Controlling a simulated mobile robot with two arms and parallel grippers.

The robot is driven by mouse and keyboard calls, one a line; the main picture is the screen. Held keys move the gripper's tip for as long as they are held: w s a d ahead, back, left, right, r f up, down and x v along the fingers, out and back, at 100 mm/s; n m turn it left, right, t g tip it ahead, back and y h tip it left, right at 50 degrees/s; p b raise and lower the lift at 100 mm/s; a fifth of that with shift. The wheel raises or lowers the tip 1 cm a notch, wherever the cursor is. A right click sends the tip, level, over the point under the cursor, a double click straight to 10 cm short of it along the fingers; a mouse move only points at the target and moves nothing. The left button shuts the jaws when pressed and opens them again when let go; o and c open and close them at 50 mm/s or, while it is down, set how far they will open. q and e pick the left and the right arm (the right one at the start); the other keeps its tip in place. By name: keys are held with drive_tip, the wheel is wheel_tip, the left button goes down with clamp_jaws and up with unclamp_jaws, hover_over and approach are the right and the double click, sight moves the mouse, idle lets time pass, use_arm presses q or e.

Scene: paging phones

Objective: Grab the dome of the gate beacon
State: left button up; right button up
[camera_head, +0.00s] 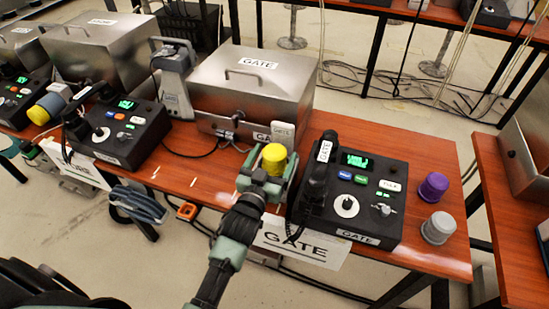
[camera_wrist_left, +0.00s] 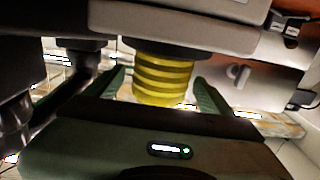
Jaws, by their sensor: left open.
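The gate beacon's yellow dome (camera_head: 273,158) shows at the front edge of the table, left of the black GATE phone console (camera_head: 347,200). My left gripper (camera_head: 268,172) is at the dome with its fingers apart, one on each side. In the left wrist view the ribbed yellow dome (camera_wrist_left: 165,75) sits between the two green fingers of my left gripper (camera_wrist_left: 163,92), below a dark grey base. A gap shows beside each finger, so they look apart from the dome. The gripper hides the beacon's lower part in the head view.
A metal GATE box (camera_head: 250,85) stands behind the gripper. A black handset (camera_head: 318,170) rests close to its right. A purple knob-like piece (camera_head: 433,187) and a grey one (camera_head: 438,228) stand at the table's right. A similar console (camera_head: 122,128) is at left.

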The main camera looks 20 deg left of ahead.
use_arm(q)
drive_tip(key=shift+w, duration=0.45)
drive_tip(key=c, duration=1.5)
drive_tip(key=shift+r, duration=0.1)
